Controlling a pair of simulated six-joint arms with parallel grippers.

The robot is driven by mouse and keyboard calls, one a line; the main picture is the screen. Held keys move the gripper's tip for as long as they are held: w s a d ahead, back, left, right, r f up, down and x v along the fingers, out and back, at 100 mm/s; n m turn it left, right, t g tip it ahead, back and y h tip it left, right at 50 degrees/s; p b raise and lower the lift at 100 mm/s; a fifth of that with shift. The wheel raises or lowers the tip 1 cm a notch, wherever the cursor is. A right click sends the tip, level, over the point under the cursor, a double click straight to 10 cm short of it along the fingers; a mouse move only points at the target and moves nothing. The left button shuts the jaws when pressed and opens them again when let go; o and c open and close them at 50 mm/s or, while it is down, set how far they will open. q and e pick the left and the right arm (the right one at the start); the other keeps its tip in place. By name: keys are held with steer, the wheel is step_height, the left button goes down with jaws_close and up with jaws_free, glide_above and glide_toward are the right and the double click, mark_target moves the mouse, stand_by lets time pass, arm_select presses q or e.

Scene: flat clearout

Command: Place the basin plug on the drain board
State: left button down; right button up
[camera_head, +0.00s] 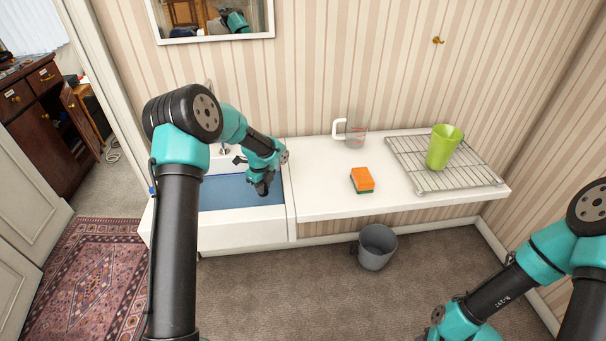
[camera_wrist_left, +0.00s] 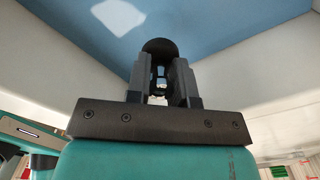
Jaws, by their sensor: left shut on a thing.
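My left gripper (camera_head: 262,189) reaches down into the basin (camera_head: 222,233) at the blue water. In the left wrist view, the gripper (camera_wrist_left: 160,72) is shut on the dark round basin plug (camera_wrist_left: 160,46), with the blue water behind it. In the head view I cannot make the plug out from the dark fingers. The white drain board (camera_head: 325,190) extends to the right of the basin. My right arm shows at the lower right of the head view, but its gripper is out of the picture.
The board's left and front parts are clear. A grey bucket (camera_head: 375,248) stands on the floor.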

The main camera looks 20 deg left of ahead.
arm_select(q)
steer(key=s+d+r, duration=0.2)
steer(key=d+r, duration=0.1)
steer(key=d, duration=0.2)
steer(key=s+d+r, duration=0.1)
steer(key=d+r, duration=0.1)
steer(key=d, duration=0.3)
steer(key=s+d+r, duration=0.2)
steer(key=d+r, duration=0.1)
steer(key=d, duration=0.2)
steer(key=shift+s+d+r, duration=0.1)
steer(key=shift+s+r, duration=0.2)
steer(key=shift+r, duration=0.05)
steer(key=s+d+r, duration=0.2)
steer(key=s+d, duration=0.5)
steer(key=d, duration=0.1)
steer(key=shift+d, duration=0.25)
steer(key=shift+s, duration=0.1)
glide_above(314, 191)
steer(key=shift+f, duration=0.7)
steer(key=shift+f, duration=0.1)
steer(key=shift+f, duration=1.65)
